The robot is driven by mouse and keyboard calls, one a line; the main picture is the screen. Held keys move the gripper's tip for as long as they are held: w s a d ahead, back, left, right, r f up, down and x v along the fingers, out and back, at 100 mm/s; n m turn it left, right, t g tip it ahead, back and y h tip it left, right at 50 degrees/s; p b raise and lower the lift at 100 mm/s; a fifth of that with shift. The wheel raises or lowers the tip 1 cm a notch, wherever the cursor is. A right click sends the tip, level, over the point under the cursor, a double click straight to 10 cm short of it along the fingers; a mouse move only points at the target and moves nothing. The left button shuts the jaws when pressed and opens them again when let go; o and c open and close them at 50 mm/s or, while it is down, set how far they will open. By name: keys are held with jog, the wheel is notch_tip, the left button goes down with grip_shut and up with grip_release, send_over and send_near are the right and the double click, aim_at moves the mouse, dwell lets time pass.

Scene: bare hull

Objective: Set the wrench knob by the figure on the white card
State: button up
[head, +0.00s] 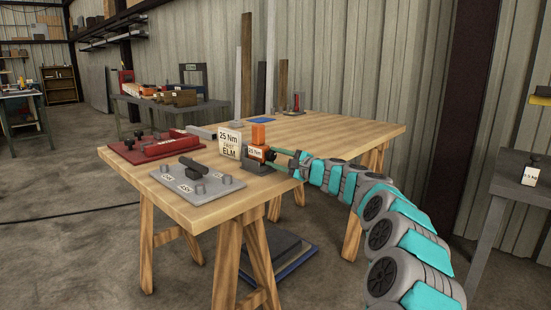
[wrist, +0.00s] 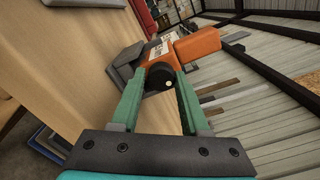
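A white card (head: 229,142) stands upright on the wooden table and reads "25 Nm" at the top and "ELM" at the bottom; its small middle line is unclear. Right beside it is a grey holder (head: 258,168) with an orange wrench body (head: 258,134) and a white label reading "25 Nm". In the wrist view the orange body (wrist: 196,44) lies past the fingertips. A black knob (wrist: 160,77) with a white dot sits between the two green fingers of my gripper (wrist: 163,75), which appear to touch it on both sides. In the head view my gripper (head: 273,156) reaches in from the right.
A grey plate (head: 197,186) with pegs and labels lies at the table's near corner. A red tray (head: 150,150) lies behind it. The table's right half is clear.

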jog(key=o, duration=0.4)
jog(key=shift+b+v, duration=0.7)
jog(key=shift+v, duration=3.2)
